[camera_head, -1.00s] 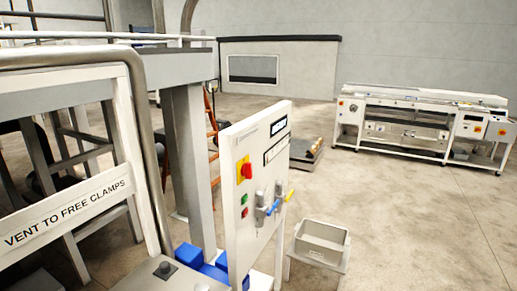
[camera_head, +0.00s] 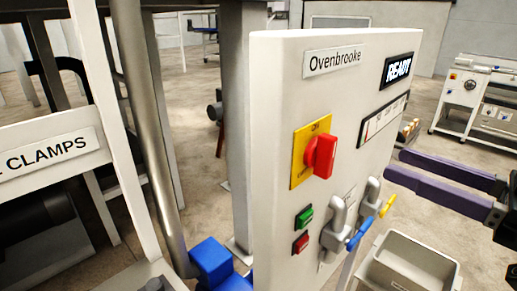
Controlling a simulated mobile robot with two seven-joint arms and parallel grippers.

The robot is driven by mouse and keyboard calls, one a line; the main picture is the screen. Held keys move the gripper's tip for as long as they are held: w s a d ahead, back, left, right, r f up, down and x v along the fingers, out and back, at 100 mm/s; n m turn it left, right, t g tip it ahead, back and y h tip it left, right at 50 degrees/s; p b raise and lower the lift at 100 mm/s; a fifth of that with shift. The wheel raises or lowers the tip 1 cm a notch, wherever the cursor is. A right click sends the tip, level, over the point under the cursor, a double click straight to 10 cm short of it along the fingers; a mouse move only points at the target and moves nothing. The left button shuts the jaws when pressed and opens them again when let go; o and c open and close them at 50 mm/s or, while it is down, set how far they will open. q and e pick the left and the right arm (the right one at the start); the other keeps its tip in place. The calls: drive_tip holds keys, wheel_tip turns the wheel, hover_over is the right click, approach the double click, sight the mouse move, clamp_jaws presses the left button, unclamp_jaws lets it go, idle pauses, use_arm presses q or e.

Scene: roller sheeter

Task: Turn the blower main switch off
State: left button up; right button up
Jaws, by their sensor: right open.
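The main switch is a red rotary knob (camera_head: 320,156) on a yellow plate (camera_head: 299,172), on the face of a white control panel (camera_head: 285,100). The knob's grip looks roughly upright, with small lettering above and below it; the lower word is too small to read. My right gripper (camera_head: 397,164) comes in from the right edge, with two dark purple fingers apart and nothing between them. It is to the right of the knob in the picture and does not touch it. My left gripper is not in view.
The panel has an "Ovenbrooke" label, a "READY" display (camera_head: 398,69), green (camera_head: 304,217) and red (camera_head: 301,243) buttons, and valves with blue (camera_head: 360,234) and yellow (camera_head: 388,206) levers. A grey bin (camera_head: 408,268) stands below right. A frame marked "CLAMPS" (camera_head: 48,160) is at left.

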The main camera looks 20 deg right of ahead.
sight(335, 143)
drive_tip(key=p+x, duration=0.1)
drive_tip(key=x, duration=0.3)
drive_tip(key=p+x, duration=0.1)
drive_tip(key=x, duration=0.3)
drive_tip(key=shift+s+a+r, duration=0.1)
drive_tip(key=shift+a+r, duration=0.1)
drive_tip(key=shift+a, duration=0.05)
drive_tip(key=shift+x, duration=0.85)
drive_tip(key=shift+f, duration=0.1)
drive_tip(key=c, duration=0.7)
clamp_jaws()
drive_tip(key=shift+f, duration=0.1)
